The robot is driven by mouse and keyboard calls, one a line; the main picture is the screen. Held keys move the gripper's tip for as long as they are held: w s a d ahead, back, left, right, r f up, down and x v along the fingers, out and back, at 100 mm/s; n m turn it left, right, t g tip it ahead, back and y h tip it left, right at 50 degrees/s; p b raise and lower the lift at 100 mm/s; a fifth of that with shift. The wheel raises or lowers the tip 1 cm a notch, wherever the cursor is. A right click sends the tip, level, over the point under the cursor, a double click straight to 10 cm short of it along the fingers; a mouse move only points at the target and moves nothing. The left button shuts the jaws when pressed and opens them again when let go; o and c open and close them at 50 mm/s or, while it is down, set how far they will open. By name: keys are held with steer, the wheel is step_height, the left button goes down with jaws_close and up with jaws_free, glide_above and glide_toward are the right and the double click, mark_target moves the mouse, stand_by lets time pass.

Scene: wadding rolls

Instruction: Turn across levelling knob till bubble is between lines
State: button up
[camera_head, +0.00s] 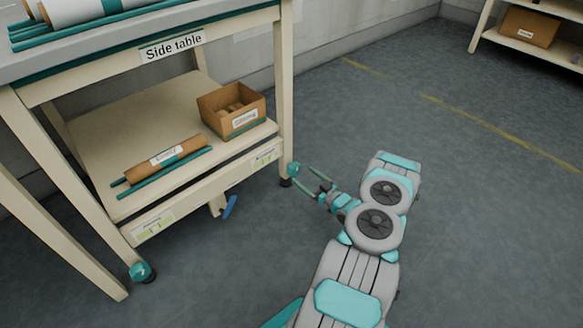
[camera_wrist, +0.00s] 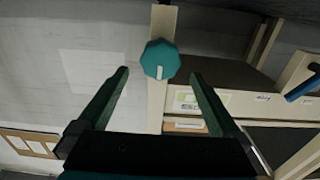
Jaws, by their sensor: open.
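A teal faceted knob (camera_head: 293,169) sits low on the side table's right front leg. In the wrist view the same knob (camera_wrist: 160,59) bears a white mark and lies centred just beyond the fingertips. My gripper (camera_head: 302,175) is open, its two fingers pointing at this knob; in the wrist view the fingers (camera_wrist: 160,74) stand apart with nothing between them. I cannot tell whether either touches the knob. A second teal knob (camera_head: 141,271) is at the left front leg.
The side table (camera_head: 172,46) carries rolls on top. Its lower shelf (camera_head: 150,115) holds a brown roll (camera_head: 165,158), teal rods and a cardboard box (camera_head: 231,110). A blue lever (camera_head: 230,207) hangs below the shelf. Floor to the right is clear.

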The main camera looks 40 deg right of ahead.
mark_target(297, 171)
steer(key=w, duration=0.6)
steer(key=shift+w+a+b, duration=0.2)
steer(key=shift+a+b, duration=0.05)
steer(key=shift+b, duration=0.05)
steer(key=shift+c, duration=0.4)
steer(key=c, duration=1.2)
